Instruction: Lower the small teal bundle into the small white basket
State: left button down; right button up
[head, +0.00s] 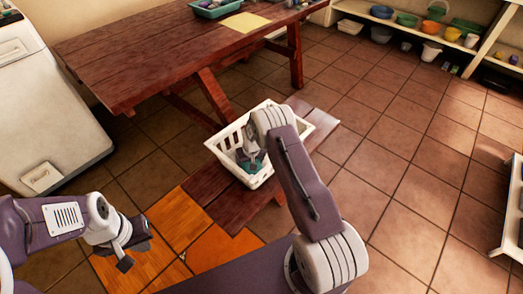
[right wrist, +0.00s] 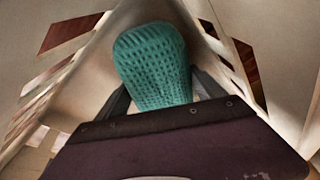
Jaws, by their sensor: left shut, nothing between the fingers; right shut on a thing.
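The small white basket (head: 226,140) stands on the low wooden bench in the head view; its slotted walls (right wrist: 40,100) surround the right wrist view. My right gripper (head: 251,158) reaches down inside the basket, partly hidden by my arm. It is shut on the teal bundle (right wrist: 152,65), which is knitted and rounded. A little of the bundle shows in the head view (head: 258,166), inside the basket walls. I cannot tell whether it touches the basket floor. My left gripper (head: 134,255) is shut and empty, left of the bench and away from the basket.
The wooden bench (head: 222,197) carries the basket beside a larger wooden table (head: 150,55) with a teal tray (head: 215,8) and a yellow cloth (head: 244,22). Shelves (head: 400,30) with bowls stand at the back right. Tiled floor (head: 400,150) on the right is clear.

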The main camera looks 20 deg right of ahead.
jog(key=shift+f+b, duration=0.3)
jog(key=shift+f, duration=0.15)
jog(key=o, duration=1.5)
jog(key=p+v, duration=0.3)
jog(key=v, duration=0.6)
jog(key=shift+s+r, duration=0.1)
jog(key=shift+a, duration=0.1)
